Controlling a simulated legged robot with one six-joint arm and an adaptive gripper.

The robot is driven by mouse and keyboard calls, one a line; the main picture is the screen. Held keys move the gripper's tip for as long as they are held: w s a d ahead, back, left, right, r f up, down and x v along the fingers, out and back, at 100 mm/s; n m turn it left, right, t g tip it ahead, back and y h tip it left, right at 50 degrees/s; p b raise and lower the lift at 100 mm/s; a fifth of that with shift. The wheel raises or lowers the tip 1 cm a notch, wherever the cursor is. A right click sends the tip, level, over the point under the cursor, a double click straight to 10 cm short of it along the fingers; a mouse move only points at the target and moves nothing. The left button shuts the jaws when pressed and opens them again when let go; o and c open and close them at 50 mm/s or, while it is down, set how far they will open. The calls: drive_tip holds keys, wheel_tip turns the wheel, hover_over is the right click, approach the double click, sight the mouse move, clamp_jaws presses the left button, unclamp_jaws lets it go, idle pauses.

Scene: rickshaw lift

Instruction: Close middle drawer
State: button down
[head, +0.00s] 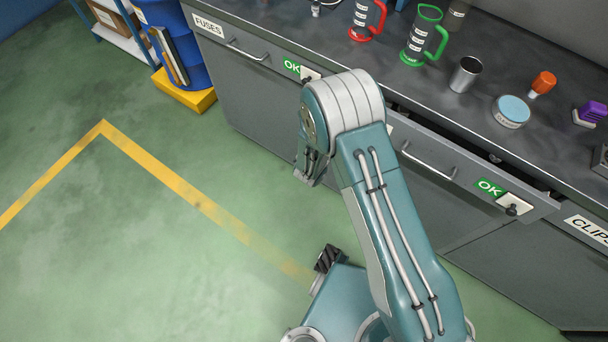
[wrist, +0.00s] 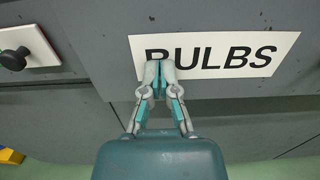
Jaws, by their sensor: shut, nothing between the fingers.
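The middle drawer (head: 440,168) is grey, with a bar handle (head: 430,160) and a green OK tag (head: 490,188). It is pulled partly out, and a dark gap shows between its front and the counter. A white BULBS label (wrist: 225,55) fills the upper middle of the wrist view, on a grey front. My gripper (wrist: 157,72) is shut and empty, its tips overlapping the label's left part. I cannot tell whether they touch it. In the head view my arm hides the drawer's left part and most of my gripper.
The FUSES drawer (head: 235,52) on the left and the CLIPS drawer (head: 590,238) on the right look shut. Mugs, a metal cup (head: 466,75) and a round tin (head: 511,111) stand on the dark counter. A blue barrel (head: 180,40) stands at upper left. Green floor at left is free.

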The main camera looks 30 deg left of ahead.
drive_tip(key=w, duration=0.4)
drive_tip(key=shift+w+d, duration=0.2)
drive_tip(key=shift+w, duration=0.15)
drive_tip(key=shift+w+r, duration=0.1)
drive_tip(key=shift+w, duration=0.1)
